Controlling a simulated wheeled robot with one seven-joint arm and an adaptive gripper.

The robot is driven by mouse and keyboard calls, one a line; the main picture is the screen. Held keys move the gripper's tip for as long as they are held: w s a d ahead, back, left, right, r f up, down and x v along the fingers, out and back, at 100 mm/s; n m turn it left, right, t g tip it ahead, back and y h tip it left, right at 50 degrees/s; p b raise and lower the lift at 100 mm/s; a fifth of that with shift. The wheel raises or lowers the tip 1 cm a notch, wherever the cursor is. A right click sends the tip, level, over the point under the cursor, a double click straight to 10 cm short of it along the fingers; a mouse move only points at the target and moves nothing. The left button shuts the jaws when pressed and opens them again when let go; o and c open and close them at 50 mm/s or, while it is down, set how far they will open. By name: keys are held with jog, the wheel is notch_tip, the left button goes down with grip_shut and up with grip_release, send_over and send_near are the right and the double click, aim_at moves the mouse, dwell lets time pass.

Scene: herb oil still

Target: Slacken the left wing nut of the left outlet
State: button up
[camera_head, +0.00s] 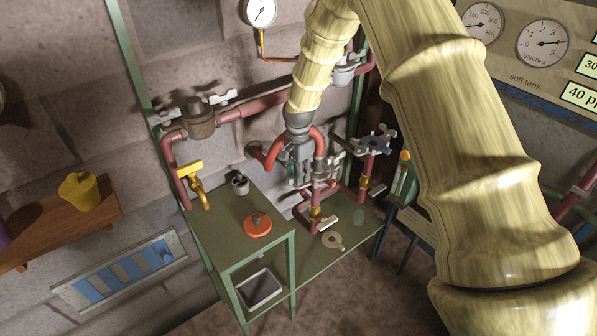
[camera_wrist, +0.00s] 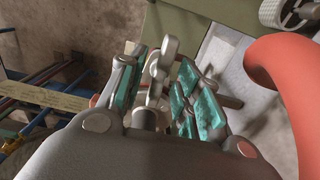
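My gripper (camera_wrist: 162,75) points down over the left outlet's pipework, with teal pads on its fingers. In the wrist view a grey wing nut (camera_wrist: 158,72) stands between the fingers, its wings close to the pads on both sides. I cannot tell whether the pads touch it. In the head view my gripper (camera_head: 300,165) is at the red piping behind the green stand, and its fingers hide part of the fitting. More grey wing nuts (camera_head: 373,143) are on the fitting to the right.
A curved red pipe (camera_wrist: 282,95) passes close to the right of my gripper. The green stand (camera_head: 205,222) holds an orange disc (camera_head: 257,224) and a small grey pot (camera_head: 240,184). A yellow tap (camera_head: 190,172) is at the left. A grey tray (camera_head: 246,301) sits below.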

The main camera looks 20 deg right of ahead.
grip_shut()
jog(key=shift+n, duration=0.4)
jog(key=n, duration=0.3)
jog(key=shift+n+b, duration=0.4)
jog(key=n, duration=0.9)
jog(key=shift+w+b, duration=0.1)
jog(key=shift+b, duration=0.25)
jog(key=shift+n, duration=2.3)
